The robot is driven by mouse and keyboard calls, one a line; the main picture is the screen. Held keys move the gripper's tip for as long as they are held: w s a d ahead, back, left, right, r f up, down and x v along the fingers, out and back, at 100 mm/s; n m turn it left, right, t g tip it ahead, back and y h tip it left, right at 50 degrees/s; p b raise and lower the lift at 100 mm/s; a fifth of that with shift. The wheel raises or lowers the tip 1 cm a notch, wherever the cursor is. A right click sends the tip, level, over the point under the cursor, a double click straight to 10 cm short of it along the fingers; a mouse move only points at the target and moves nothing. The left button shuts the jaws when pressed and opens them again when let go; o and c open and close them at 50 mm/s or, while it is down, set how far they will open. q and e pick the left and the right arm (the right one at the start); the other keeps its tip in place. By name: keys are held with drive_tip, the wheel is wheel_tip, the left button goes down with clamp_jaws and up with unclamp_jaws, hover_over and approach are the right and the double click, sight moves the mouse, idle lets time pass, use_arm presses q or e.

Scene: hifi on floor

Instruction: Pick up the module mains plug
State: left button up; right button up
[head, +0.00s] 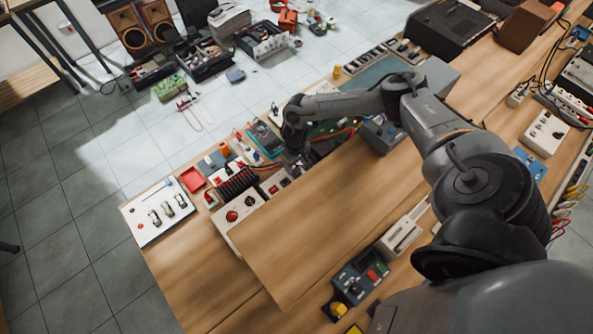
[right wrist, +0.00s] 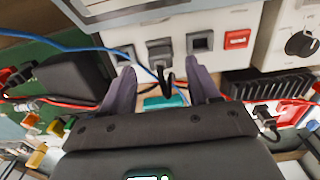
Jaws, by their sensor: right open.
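In the right wrist view a dark grey plug (right wrist: 160,49) sits at the middle socket of a white panel (right wrist: 216,60), with a short black cable curving down from it. It looks like the module mains plug. My right gripper (right wrist: 160,70) is open, one finger on each side of the plug and cable, and a gap shows on both sides. Whether the fingertips reach past the plug cannot be told. In the head view my right gripper (head: 293,153) is low over the crowded bench modules, and the plug is not clear there. My left gripper is not in view.
The panel also has an empty-looking dark socket (right wrist: 199,42) and a red switch (right wrist: 237,39). Left of the gripper is a green circuit board (right wrist: 50,75) with a black block. Red and blue wires run close to the fingers. Bare wooden bench (head: 320,215) lies in front.

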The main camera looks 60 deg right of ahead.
sight(296, 168)
drive_tip(key=shift+f, duration=1.8)
drive_tip(key=shift+c, duration=0.2)
drive_tip(key=c, duration=0.9)
